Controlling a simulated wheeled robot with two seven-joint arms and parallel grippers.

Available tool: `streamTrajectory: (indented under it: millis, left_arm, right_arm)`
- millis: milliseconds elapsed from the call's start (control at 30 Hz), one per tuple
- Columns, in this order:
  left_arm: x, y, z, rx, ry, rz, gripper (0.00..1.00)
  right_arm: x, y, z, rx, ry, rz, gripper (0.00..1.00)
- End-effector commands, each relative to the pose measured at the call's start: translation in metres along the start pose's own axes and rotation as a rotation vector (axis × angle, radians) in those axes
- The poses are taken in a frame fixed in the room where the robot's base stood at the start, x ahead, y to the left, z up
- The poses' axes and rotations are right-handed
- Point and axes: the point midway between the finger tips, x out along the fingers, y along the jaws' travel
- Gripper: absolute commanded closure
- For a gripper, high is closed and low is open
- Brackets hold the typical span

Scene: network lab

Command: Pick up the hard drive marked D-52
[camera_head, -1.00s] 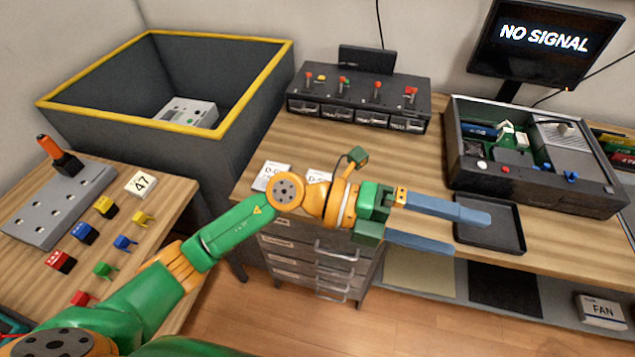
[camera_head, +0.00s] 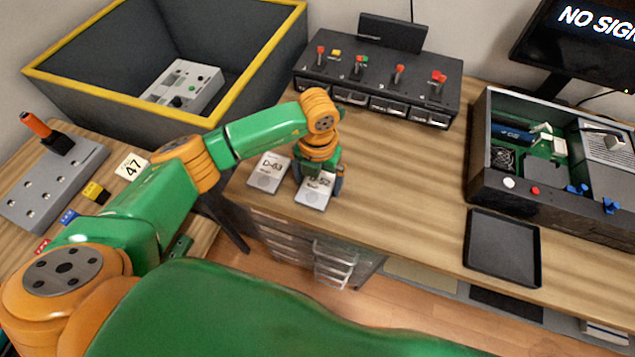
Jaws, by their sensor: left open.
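The hard drive marked D-52 (camera_head: 313,194) is a pale flat box lying on the wooden bench near its front left edge. A second pale drive marked D-63 (camera_head: 266,175) lies just left of it. My left gripper (camera_head: 322,188) points down over the D-52 drive from above. Its jaws are open, with a blue-grey finger showing at the drive's right side. The wrist hides the drive's far part and most of the other finger. I cannot tell whether the fingers touch the drive. My right gripper is not in view.
A black switch unit (camera_head: 376,92) with red levers stands behind the drives. An open computer case (camera_head: 545,197) and an empty black tray (camera_head: 503,247) are to the right. A yellow-rimmed bin (camera_head: 125,99) stands at the left. The bench middle is clear.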

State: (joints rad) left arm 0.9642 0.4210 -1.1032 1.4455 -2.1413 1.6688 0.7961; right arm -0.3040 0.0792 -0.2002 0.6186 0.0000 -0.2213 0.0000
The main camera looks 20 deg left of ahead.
Motion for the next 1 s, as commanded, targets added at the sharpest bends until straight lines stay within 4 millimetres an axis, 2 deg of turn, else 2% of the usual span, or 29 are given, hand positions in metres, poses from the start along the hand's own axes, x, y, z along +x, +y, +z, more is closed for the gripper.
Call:
streamTrajectory:
  millis: [167, 467, 767, 933, 1000]
  left_arm:
    - [0.001, 0.0, 0.0, 0.001, -0.001, -0.001, 0.0]
    - [0.0, 0.0, 0.0, 0.001, -0.001, -0.002, 0.81]
    - [-0.004, -0.001, 0.001, 0.001, -0.002, -0.002, 0.82]
    - [-0.031, 0.0, 0.001, 0.003, -0.005, -0.003, 0.82]
    - [-0.045, -0.01, -0.007, 0.009, -0.006, -0.006, 0.82]
  right_arm:
    - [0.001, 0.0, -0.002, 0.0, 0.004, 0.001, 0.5]
    - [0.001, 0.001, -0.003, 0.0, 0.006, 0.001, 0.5]
    - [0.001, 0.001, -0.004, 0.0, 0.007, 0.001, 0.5]
    - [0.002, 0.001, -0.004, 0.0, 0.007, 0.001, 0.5]
    - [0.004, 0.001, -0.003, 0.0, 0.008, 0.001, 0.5]
